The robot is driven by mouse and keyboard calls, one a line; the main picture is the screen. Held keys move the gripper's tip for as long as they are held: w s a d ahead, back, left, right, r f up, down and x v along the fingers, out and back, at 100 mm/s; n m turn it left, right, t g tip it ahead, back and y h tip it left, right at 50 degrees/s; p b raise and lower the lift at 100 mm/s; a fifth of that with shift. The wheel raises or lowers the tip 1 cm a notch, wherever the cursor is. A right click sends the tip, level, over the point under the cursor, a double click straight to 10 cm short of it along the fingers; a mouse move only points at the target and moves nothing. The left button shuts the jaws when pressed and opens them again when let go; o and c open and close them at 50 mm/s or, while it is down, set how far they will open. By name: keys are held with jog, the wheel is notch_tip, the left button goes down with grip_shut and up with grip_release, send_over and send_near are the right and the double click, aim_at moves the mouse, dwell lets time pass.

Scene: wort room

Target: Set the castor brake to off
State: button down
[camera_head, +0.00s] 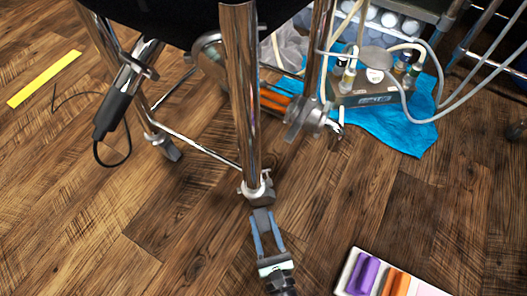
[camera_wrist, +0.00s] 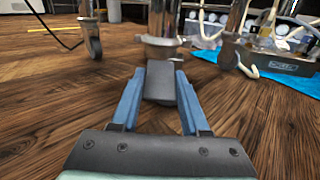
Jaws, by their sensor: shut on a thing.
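The castor (camera_head: 258,190) sits at the foot of the near chrome leg, on the wood floor. Its grey brake lever (camera_head: 262,218) points toward me. My gripper (camera_head: 268,232) is at the lever, with its two blue fingers on either side of it. In the wrist view the lever (camera_wrist: 160,82) lies between the fingers of my gripper (camera_wrist: 160,95), which are shut on it. The castor's metal housing (camera_wrist: 160,47) shows behind the lever. The wheel is mostly hidden by the lever and housing.
Other legs with castors (camera_head: 165,146) stand behind, joined by a low bar (camera_head: 200,149). A dark handheld device (camera_head: 118,100) hangs at left with its cable. A pump-like unit (camera_head: 372,92) rests on a blue cloth (camera_head: 405,125). A white tray (camera_head: 425,290) holds coloured blocks at the lower right.

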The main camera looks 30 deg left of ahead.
aim_at(261, 214)
jog(key=shift+r, duration=0.1)
jog(key=r+g+h+p, duration=0.1)
jog(key=p, duration=0.3)
jog(key=shift+r+p, duration=0.2)
jog(key=shift+p, duration=0.2)
jog(key=r+g+h+p, duration=0.1)
jog(key=p, duration=0.4)
jog(key=shift+g, duration=0.3)
jog(key=g+h+p, duration=0.1)
jog(key=p, duration=0.2)
jog(key=g+h+p, duration=0.1)
jog(key=p, duration=0.3)
jog(key=shift+r, duration=0.4)
jog(key=shift+w+g+h+p, duration=0.1)
jog(key=shift+g+h+p, duration=0.55)
jog(key=shift+p, duration=0.5)
jog(key=shift+f, duration=0.1)
jog(key=shift+c, duration=2)
grip_release()
